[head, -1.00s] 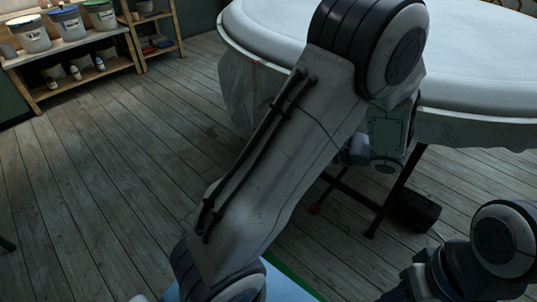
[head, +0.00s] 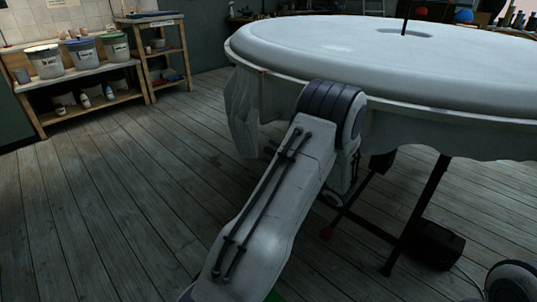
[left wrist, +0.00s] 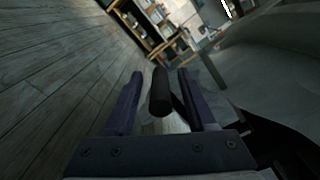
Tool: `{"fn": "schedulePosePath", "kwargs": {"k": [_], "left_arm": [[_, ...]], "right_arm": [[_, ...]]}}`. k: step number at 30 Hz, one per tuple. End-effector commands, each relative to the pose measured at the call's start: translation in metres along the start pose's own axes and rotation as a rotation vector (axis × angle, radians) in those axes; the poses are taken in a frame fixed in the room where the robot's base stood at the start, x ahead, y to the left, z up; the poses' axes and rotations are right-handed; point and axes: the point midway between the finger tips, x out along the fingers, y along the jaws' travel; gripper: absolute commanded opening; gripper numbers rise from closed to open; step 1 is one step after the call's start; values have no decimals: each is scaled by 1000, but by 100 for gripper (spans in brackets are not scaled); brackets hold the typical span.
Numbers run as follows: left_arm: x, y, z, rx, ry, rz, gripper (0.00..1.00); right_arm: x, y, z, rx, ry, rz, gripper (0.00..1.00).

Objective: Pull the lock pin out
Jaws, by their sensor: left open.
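My left gripper (left wrist: 160,74) shows in the left wrist view as two purple fingers, spread apart. A dark cylinder (left wrist: 160,93) with a rounded end stands between the fingers, with a gap visible on both sides. It may be the grip of the lock pin, but I cannot tell for sure. In the head view my left arm reaches down beside the big round table (head: 350,62), and its wrist end is largely hidden by the arm. I cannot make out the lock pin there. My right gripper is not in view.
A black box (head: 432,243) sits on the floor underneath. A wooden shelf with buckets (head: 84,53) stands back left. The plank floor at left is clear.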

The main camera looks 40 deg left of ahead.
Motion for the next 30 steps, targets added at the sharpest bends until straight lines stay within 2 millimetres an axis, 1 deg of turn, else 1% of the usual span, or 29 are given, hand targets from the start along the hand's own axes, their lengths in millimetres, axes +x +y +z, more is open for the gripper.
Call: {"fn": "schedulePosePath", "kwargs": {"k": [1,6,14,15,17,18,19,20,30], "left_arm": [[7,1,0,-2,-3,2,56],[19,0,0,-2,0,2,56],[20,0,0,-1,1,1,56],[20,0,0,-1,1,1,52],[20,0,0,-1,1,1,29],[20,0,0,0,1,1,14],[20,0,0,0,1,1,2],[20,0,0,0,1,1,0],[20,0,0,2,0,1,0]], "right_arm": [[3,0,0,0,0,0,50],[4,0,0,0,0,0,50],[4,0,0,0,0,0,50],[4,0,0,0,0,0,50],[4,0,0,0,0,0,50],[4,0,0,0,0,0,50],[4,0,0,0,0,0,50],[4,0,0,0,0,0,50],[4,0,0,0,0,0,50]]}}
